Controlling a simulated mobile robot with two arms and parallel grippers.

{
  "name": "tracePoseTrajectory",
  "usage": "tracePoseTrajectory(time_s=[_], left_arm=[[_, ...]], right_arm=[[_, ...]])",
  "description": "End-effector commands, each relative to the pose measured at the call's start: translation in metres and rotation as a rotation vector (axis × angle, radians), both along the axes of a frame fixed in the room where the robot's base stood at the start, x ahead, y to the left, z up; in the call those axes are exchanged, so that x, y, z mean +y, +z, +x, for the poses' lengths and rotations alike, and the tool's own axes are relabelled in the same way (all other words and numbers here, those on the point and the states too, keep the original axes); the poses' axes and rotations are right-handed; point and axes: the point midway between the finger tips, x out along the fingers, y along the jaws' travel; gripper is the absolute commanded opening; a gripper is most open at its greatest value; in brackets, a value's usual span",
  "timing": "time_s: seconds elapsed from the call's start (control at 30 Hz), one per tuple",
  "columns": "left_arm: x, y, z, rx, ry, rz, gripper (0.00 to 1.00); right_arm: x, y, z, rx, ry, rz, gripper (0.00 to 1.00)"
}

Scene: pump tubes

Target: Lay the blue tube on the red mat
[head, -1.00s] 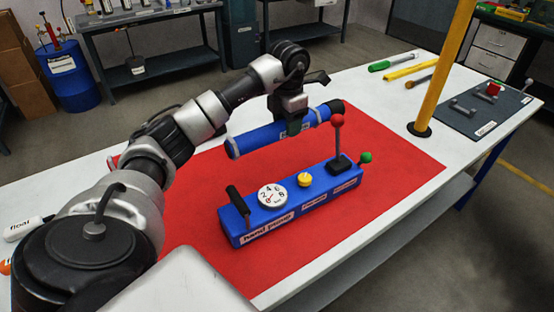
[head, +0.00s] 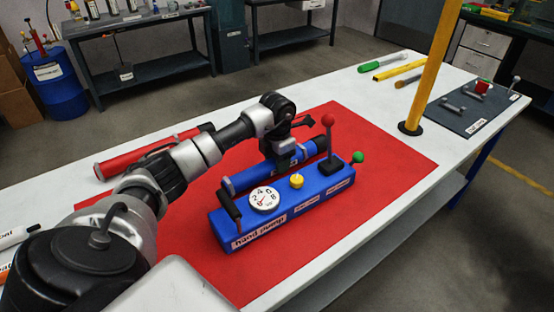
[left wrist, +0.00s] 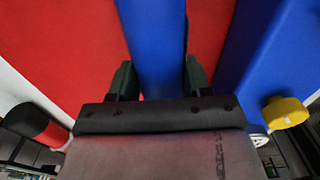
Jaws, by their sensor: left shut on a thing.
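The blue tube (head: 246,177) is just behind the blue hand pump in the head view, low over the red mat or touching it; I cannot tell which. My left gripper (head: 283,160) is shut on the tube near its middle. In the left wrist view the blue tube (left wrist: 155,45) runs between the two fingers (left wrist: 158,80), with red mat (left wrist: 60,50) on both sides. The red mat (head: 370,150) lies flat on the white table. My right gripper is not in view.
The hand pump (head: 290,205) with its red-knobbed lever (head: 328,122) stands on the mat close in front of the tube. A red tube (head: 130,158) lies at the mat's back left. A yellow post (head: 428,80) rises at the right. Mat right of the pump is clear.

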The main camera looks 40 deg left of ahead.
Motion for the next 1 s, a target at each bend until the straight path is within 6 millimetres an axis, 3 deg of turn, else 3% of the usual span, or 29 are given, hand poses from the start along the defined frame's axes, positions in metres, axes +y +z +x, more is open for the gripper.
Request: tracePoseTrajectory(time_s=[0.23,0.27,0.43,0.77,1.0], left_arm=[[0.000,-0.001,0.000,-0.001,0.000,0.001,0.15],[0.000,-0.002,0.000,0.000,0.000,0.001,0.50],[0.000,-0.001,0.000,0.000,0.000,0.001,0.74],[0.000,0.004,0.000,-0.001,0.000,0.001,0.74],[0.001,0.044,0.001,-0.006,0.000,0.001,0.74]], right_arm=[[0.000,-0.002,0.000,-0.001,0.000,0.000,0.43],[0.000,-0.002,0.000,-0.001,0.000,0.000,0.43],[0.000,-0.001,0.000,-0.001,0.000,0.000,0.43],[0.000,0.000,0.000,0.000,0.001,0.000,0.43],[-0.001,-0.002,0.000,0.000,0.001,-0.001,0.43]])
